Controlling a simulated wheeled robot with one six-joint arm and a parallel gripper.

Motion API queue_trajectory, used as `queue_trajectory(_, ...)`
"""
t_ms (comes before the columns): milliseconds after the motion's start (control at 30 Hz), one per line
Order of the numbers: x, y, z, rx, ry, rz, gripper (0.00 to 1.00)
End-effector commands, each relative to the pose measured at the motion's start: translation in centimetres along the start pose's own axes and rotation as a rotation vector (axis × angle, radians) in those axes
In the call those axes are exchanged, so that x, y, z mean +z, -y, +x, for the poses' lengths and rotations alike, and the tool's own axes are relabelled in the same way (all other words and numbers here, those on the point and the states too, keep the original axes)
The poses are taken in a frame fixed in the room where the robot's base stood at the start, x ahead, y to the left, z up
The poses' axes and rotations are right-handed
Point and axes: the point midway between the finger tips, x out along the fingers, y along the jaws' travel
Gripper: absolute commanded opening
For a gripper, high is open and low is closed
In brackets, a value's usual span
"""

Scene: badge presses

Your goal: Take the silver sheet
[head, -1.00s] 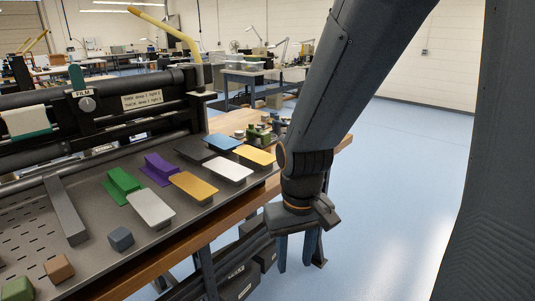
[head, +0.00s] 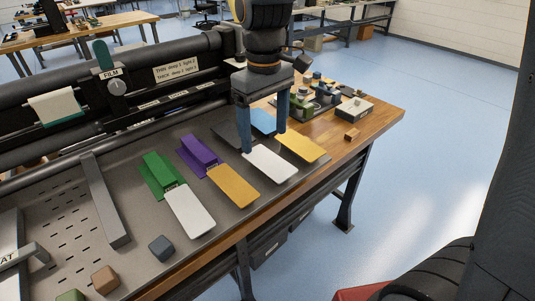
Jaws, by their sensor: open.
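Two pale silver-white sheets lie on the dark metal bed (head: 140,232). One pale sheet (head: 270,165) is at the right, between gold sheets; the other pale sheet (head: 190,212) extends from under a green block (head: 162,175). They look alike, so I cannot tell which is meant by silver. My gripper (head: 264,142) points down with its fingers spread, over the far end of the right pale sheet. It holds nothing. Whether its fingertips touch the sheet or bed is unclear.
Gold sheets lie to the left (head: 234,188) and right (head: 301,147) of the right pale sheet. A purple block (head: 199,154) and the roller machine (head: 150,75) stand nearby. Small fixtures (head: 305,103) occupy the wooden bench end.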

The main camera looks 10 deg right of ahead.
Motion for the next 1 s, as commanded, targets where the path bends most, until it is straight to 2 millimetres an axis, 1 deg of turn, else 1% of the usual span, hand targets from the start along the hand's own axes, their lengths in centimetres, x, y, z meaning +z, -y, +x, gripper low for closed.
queue_trajectory(33, 0.1, -0.2, 0.6, -0.001, 0.002, 0.004, 0.75)
queue_trajectory(167, 0.3, -0.3, 1.8, -0.001, 0.003, 0.009, 0.75)
queue_trajectory(400, 0.6, -0.4, 5.0, -0.001, 0.002, 0.009, 0.75)
queue_trajectory(500, 0.6, -0.4, 5.8, -0.001, 0.001, 0.008, 0.75)
queue_trajectory(633, 0.5, -0.3, 6.2, 0.0, -0.002, 0.007, 0.75)
queue_trajectory(1000, 0.4, -0.3, 6.2, 0.0, -0.001, 0.006, 0.75)
